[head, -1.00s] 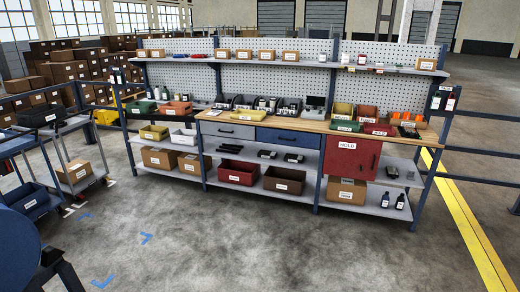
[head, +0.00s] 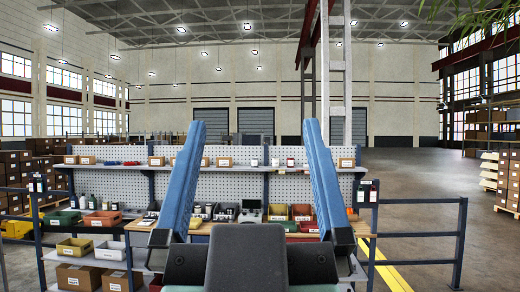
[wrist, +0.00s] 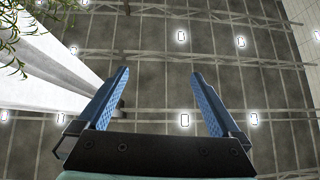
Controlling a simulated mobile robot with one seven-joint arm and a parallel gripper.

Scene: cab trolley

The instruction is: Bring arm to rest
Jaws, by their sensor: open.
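My gripper (head: 250,140) stands upright in the middle of the head view, close to the camera, its two blue fingers spread wide apart. Nothing is between the fingers. In the wrist view my gripper (wrist: 160,90) points up toward the roof, open and empty. It hides part of the workbench (head: 205,229) behind it in the head view.
Behind my gripper stands a pegboard (head: 250,187) with a shelf of small boxes. A blue railing (head: 420,234) runs at the right. Cartons (head: 22,178) are stacked at the left. Leaves (wrist: 12,30) and a white column (wrist: 60,60) show in the wrist view.

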